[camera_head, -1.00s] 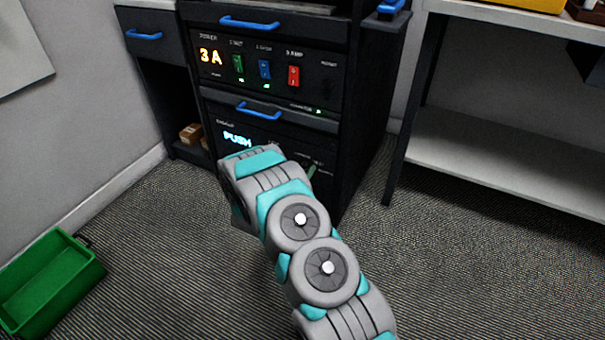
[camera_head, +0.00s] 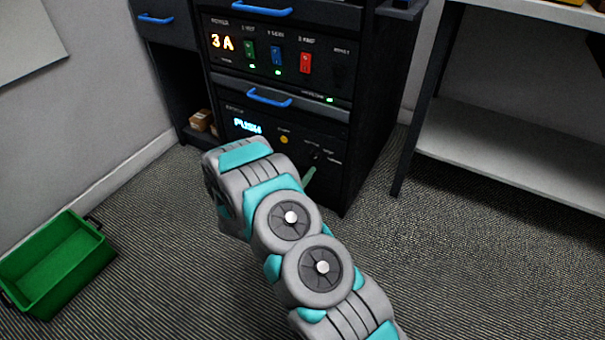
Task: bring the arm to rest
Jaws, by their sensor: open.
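My arm (camera_head: 322,268), grey with teal bands, reaches up from the bottom right to the middle of the head view. Its far end is in front of the lower left of a dark cabinet, over the carpet in the picture. I cannot tell from the picture whether the arm touches anything.
The dark cabinet (camera_head: 378,110) has blue handles, a lit "3A" panel with colored switches and a lower "PUSH" panel. A green bin (camera_head: 62,262) is on the carpet at left. A white shelf (camera_head: 510,155) stands right. Carpet (camera_head: 465,270) is clear at lower right.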

